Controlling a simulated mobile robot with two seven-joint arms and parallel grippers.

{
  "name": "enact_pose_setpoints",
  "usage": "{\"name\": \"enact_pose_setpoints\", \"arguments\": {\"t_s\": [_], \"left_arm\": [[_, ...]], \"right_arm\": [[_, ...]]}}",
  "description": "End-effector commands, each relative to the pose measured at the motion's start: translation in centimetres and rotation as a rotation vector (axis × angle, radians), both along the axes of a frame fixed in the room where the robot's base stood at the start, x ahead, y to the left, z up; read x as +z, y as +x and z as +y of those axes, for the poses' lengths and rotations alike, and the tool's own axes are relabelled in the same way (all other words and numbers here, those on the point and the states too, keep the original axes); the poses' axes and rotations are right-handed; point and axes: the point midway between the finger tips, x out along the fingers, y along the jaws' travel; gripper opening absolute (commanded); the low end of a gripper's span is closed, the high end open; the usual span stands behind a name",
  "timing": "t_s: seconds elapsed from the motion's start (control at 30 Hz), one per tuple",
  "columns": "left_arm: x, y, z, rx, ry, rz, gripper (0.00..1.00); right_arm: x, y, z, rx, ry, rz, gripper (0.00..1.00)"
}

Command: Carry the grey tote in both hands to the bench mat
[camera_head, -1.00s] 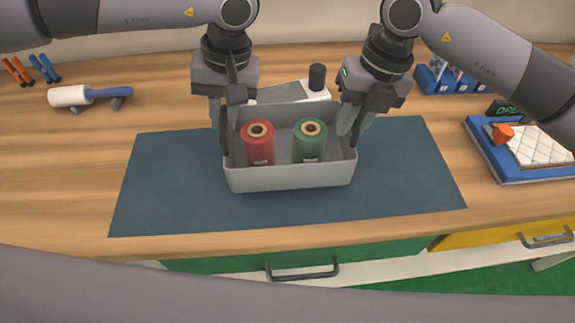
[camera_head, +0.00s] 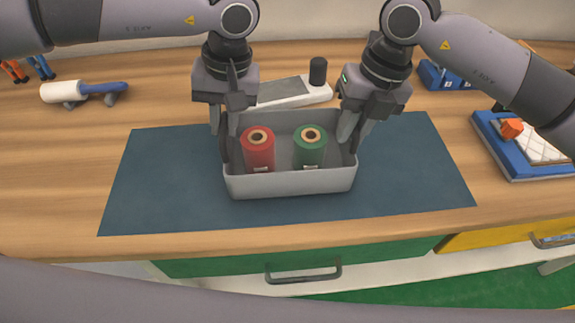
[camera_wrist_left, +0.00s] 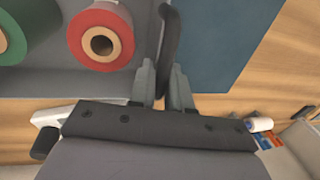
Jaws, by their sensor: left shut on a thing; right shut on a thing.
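The grey tote (camera_head: 290,184) is over the dark blue bench mat (camera_head: 410,180), roughly upright; I cannot tell whether it touches the mat. It holds a red roll (camera_head: 258,150) on the left and a green roll (camera_head: 310,147) on the right. My left gripper (camera_head: 224,150) is shut on the tote's left wall and my right gripper (camera_head: 352,135) is shut on its right wall. In the left wrist view my left gripper (camera_wrist_left: 160,98) grips the tote's wall beside the red roll (camera_wrist_left: 100,38); part of the green roll (camera_wrist_left: 10,35) shows too.
Behind the tote is a white device with a grey panel (camera_head: 285,93). A white roller with a blue handle (camera_head: 65,92) lies at the back left. A blue tray (camera_head: 510,165) with a white quilted pad is at the right. The mat is bare on both sides of the tote.

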Motion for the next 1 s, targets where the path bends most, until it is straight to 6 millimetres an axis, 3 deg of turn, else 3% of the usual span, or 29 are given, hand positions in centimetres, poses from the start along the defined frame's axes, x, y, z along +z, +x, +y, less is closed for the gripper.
{"name": "enact_pose_setpoints", "arguments": {"t_s": [0.27,0.3,0.37,0.73,1.0], "left_arm": [[-1.4,0.0,0.0,0.001,0.001,-0.001,0.0],[-1.3,0.0,0.1,0.001,0.001,0.0,0.28],[-1.2,0.0,0.1,0.001,0.001,0.0,0.43],[-0.7,0.0,-0.1,0.001,0.0,-0.001,0.43],[4.1,0.3,-1.1,0.0,0.0,-0.004,0.43]], "right_arm": [[-1.4,0.0,0.0,-0.001,0.0,-0.001,0.0],[-1.3,0.0,-0.1,-0.001,-0.001,0.0,0.28],[-1.2,0.0,-0.1,-0.001,-0.001,0.0,0.44],[-1.2,0.0,0.0,0.0,0.0,0.0,0.44],[-1.2,0.0,0.0,0.0,0.0,0.0,0.44]]}}
